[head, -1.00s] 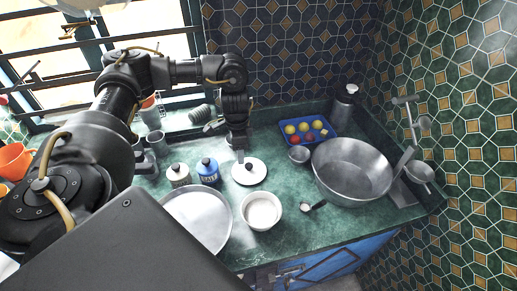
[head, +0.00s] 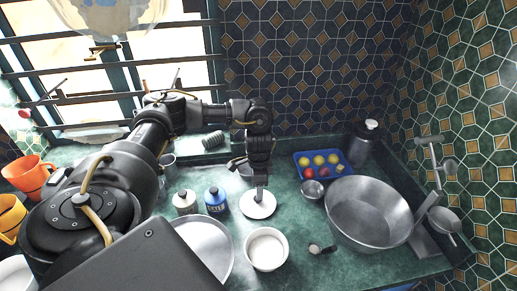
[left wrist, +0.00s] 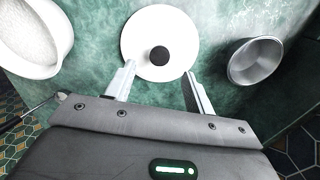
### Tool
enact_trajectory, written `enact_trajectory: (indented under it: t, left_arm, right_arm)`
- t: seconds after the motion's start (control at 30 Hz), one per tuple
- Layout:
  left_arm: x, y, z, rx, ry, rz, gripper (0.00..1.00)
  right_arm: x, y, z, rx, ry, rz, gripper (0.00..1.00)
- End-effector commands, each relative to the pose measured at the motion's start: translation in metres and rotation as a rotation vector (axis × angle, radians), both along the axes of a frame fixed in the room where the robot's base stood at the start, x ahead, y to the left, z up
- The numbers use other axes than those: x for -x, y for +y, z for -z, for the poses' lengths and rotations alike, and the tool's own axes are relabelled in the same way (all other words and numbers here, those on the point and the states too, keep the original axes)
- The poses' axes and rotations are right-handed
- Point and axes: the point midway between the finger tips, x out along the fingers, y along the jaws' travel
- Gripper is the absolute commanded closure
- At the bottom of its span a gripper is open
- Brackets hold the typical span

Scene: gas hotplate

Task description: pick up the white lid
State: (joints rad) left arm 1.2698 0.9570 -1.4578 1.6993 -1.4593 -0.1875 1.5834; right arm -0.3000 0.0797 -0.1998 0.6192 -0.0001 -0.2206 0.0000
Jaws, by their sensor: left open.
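The white lid (head: 260,207) is a flat round disc lying on the green counter. In the left wrist view the lid (left wrist: 178,30) shows a dark round knob (left wrist: 159,56) at its middle. My left gripper (head: 260,190) points down over the lid in the head view. In the left wrist view its two fingers (left wrist: 158,80) are apart, at the lid's near edge, with the knob just beyond the fingertips and between their lines. The gap between them is empty. I cannot tell the exact height of the fingertips above the lid. My right gripper is not in view.
A white bowl (head: 266,249) and a metal plate (head: 205,246) stand in front of the lid. Two small jars, one white (head: 185,203) and one blue (head: 215,202), stand to its left. A small metal cup (head: 312,190), a blue tray (head: 348,168) and a large metal basin (head: 367,215) are to the right.

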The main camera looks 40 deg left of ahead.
Motion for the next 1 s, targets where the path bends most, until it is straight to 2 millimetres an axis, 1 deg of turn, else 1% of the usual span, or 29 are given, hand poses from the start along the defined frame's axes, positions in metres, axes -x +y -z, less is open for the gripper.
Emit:
enact_trajectory:
  t: [0.1, 0.17, 0.4, 0.5, 0.6, 0.8, 0.87, 1.0]
  left_arm:
    - [0.000, 0.000, 0.001, 0.001, -0.001, -0.001, 0.46]
    - [0.001, 0.000, 0.005, 0.001, 0.001, -0.001, 0.46]
    - [0.002, 0.001, 0.039, 0.002, 0.003, -0.004, 0.46]
    - [0.002, 0.001, 0.049, 0.002, 0.001, -0.002, 0.46]
    - [0.001, 0.001, 0.052, 0.001, 0.000, -0.003, 0.46]
    - [0.001, 0.001, 0.052, 0.001, -0.002, -0.002, 0.46]
    - [0.001, 0.001, 0.052, 0.001, -0.001, -0.002, 0.53]
    - [0.001, 0.001, 0.052, 0.001, -0.001, -0.002, 0.71]
  right_arm:
    - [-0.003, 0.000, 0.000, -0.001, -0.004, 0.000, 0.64]
    - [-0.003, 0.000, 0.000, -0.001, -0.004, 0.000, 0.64]
    - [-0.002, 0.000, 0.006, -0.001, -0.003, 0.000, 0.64]
    - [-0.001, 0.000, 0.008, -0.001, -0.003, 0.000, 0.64]
    - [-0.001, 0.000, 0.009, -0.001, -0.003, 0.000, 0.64]
    - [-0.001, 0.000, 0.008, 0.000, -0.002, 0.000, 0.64]
    - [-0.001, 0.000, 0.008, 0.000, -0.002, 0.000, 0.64]
    - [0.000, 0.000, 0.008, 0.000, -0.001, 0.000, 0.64]
